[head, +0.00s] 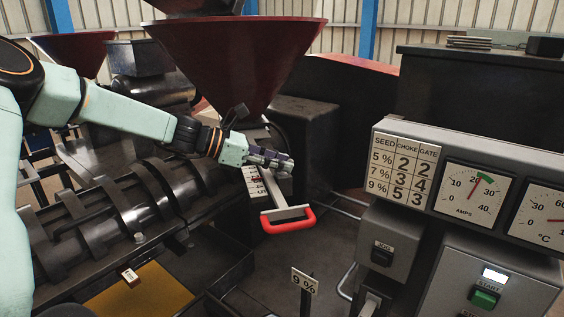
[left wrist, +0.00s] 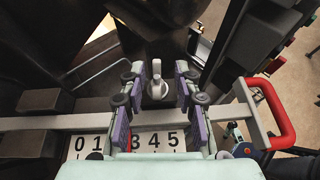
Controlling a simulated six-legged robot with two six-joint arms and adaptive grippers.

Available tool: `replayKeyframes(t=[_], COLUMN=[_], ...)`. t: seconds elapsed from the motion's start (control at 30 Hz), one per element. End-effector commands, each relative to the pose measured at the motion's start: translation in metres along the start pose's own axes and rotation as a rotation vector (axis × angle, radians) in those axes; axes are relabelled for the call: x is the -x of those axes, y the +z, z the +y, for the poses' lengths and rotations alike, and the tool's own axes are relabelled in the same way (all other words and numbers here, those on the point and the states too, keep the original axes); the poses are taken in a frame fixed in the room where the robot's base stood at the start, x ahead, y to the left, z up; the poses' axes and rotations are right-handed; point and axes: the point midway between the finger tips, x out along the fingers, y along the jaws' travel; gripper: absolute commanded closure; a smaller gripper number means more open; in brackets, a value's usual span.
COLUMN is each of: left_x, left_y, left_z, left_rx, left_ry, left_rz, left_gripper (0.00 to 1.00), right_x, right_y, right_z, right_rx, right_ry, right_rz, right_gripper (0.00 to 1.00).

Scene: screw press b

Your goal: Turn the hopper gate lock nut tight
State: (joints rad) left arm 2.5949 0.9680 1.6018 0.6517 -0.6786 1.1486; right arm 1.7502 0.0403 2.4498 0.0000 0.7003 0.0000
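A pale winged lock nut (left wrist: 157,90) stands above the gate slide in the left wrist view. My left gripper (left wrist: 160,72) has its purple-padded fingers apart, one on each side of the nut, with gaps visible. In the head view my left gripper (head: 287,164) reaches in under the dark red hopper (head: 235,60) and hides the nut. The gate slide (left wrist: 75,122) runs across below the fingers and ends in a red handle (left wrist: 283,120). Its number scale (left wrist: 160,141) is partly hidden by the fingers; a red mark shows left of the 3. My right gripper is not in view.
A seed chart (head: 405,170) lists choke and gate numbers; its 9 % row reads 5 and 3. A small 9 % sign (head: 305,282) stands at the front. The gauge panel (head: 470,190) stands at right, the ribbed press barrel (head: 120,210) at left. Open floor lies between.

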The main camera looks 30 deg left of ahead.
Motion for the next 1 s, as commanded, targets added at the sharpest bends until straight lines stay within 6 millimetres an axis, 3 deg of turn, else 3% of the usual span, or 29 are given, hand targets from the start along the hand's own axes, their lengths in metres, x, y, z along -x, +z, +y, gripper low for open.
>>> replayKeyframes(t=[0.4,1.0], left_x=[-0.0014,-0.0047], left_y=[0.0,-0.0019], left_z=[-0.0001,0.001], left_rx=[0.0,-0.029], left_ry=[0.001,-0.072], left_rz=[0.002,0.007], left_gripper=[1.0,1.0], right_x=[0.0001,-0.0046], right_y=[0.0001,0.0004], right_z=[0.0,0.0], right_rx=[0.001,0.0], right_ry=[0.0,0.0], right_rz=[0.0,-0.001], right_gripper=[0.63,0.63])
